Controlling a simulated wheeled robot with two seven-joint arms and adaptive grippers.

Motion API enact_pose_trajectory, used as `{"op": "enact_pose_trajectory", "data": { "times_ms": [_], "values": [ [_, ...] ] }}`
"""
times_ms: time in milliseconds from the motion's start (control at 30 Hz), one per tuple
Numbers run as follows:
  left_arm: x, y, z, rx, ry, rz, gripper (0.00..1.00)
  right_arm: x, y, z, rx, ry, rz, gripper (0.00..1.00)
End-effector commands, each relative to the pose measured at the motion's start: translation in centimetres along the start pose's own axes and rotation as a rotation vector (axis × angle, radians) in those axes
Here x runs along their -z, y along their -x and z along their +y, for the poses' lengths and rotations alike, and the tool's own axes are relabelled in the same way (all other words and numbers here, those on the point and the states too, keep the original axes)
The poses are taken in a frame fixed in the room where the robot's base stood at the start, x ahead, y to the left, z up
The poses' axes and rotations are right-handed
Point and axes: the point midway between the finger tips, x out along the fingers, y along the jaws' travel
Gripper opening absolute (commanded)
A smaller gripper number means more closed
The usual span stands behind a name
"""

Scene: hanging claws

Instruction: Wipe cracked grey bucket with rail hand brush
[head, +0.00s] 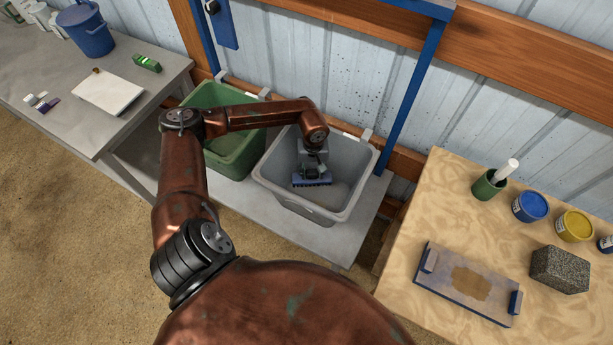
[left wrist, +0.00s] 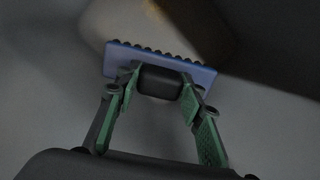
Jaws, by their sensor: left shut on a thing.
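The grey bucket (head: 341,206) is a rectangular tub hanging in the middle of the head view, beside a green one. My left gripper (head: 313,170) reaches down inside it. The gripper is shut on the hand brush (head: 311,181), which has a blue body and dark bristles. In the left wrist view the two green fingers (left wrist: 160,95) clamp the dark grip of the brush (left wrist: 150,62), with its bristles pointing away. I cannot tell whether the bristles touch the bucket. Cracks are not clear to me. My right gripper is not in view.
The green bucket (head: 236,160) hangs directly left. A blue post (head: 405,105) rises right of the grey bucket. A grey table (head: 60,110) at left bears a blue bucket (head: 86,30). A wooden table (head: 400,275) at right bears pots, a tray (head: 440,285) and a stone block (head: 560,269).

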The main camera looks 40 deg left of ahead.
Motion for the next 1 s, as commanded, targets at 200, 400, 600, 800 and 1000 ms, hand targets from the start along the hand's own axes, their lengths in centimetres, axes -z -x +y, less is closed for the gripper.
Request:
{"op": "enact_pose_trajectory", "data": {
  "times_ms": [200, 400, 600, 800, 1000],
  "values": [
    [0.1, 2.2, -0.2, -0.001, 0.004, 0.001, 0.13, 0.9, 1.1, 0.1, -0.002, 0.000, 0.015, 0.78],
    [0.0, 2.7, -0.3, 0.000, 0.006, -0.001, 0.13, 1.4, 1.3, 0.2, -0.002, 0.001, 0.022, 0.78],
    [0.0, 2.6, -0.3, 0.000, 0.006, -0.001, 0.13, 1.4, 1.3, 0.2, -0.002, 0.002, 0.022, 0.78],
    [0.1, 2.6, -0.3, 0.000, 0.005, 0.000, 0.13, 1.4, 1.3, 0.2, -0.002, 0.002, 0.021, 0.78],
    [0.1, 4.3, -0.2, -0.003, 0.005, 0.002, 0.13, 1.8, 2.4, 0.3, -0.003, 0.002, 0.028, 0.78]
  ]
}}
